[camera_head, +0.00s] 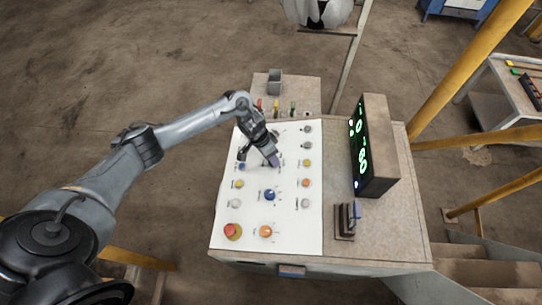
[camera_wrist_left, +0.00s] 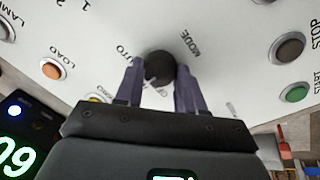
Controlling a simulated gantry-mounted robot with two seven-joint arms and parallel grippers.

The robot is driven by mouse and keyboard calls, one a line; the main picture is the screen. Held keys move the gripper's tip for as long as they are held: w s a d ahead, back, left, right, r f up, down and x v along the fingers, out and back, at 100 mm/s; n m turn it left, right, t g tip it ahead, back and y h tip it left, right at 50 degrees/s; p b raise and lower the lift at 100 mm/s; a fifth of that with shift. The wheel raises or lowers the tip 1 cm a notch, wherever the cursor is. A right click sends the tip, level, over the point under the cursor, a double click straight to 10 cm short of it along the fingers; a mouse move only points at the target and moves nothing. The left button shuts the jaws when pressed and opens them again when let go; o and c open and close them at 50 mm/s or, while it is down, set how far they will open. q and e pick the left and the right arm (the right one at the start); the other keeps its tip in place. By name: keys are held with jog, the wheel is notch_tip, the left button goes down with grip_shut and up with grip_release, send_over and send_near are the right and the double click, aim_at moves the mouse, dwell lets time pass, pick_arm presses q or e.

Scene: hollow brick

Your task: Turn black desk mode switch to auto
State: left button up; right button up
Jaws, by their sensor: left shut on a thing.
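The black mode switch (camera_wrist_left: 159,67) is a round dark knob on the white desk panel (camera_head: 290,225). In the left wrist view, the word MODE is printed to its right and letters ending in UTO to its left. My left gripper (camera_head: 275,160) reaches down to the upper middle of the panel. Its two purple fingers (camera_wrist_left: 160,76) stand on either side of the knob and are shut on it. In the head view the knob is hidden by the gripper. I cannot tell which position the switch points to. My right gripper is in neither view.
Several coloured buttons surround the knob, including an orange one (camera_wrist_left: 53,68) and a green one (camera_wrist_left: 294,93). A red button (camera_head: 232,231) sits at the panel's near left corner. A box with a green lit display (camera_head: 376,145) stands to the right of the panel.

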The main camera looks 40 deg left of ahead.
pick_arm(q)
jog(key=m, duration=0.4)
jog(key=shift+w+m, duration=0.1)
jog(key=shift+m, duration=0.2)
jog(key=m, duration=0.2)
jog(key=m+b, duration=0.1)
jog(key=m, duration=0.2)
jog(key=shift+d+r+m+g+y+b, duration=0.1)
jog(key=shift+d+m+g+y+b, duration=0.05)
jog(key=shift+m+g+y+b, duration=0.15)
jog(key=o, duration=1)
jog(key=shift+o, duration=0.2)
jog(key=shift+r, duration=0.1)
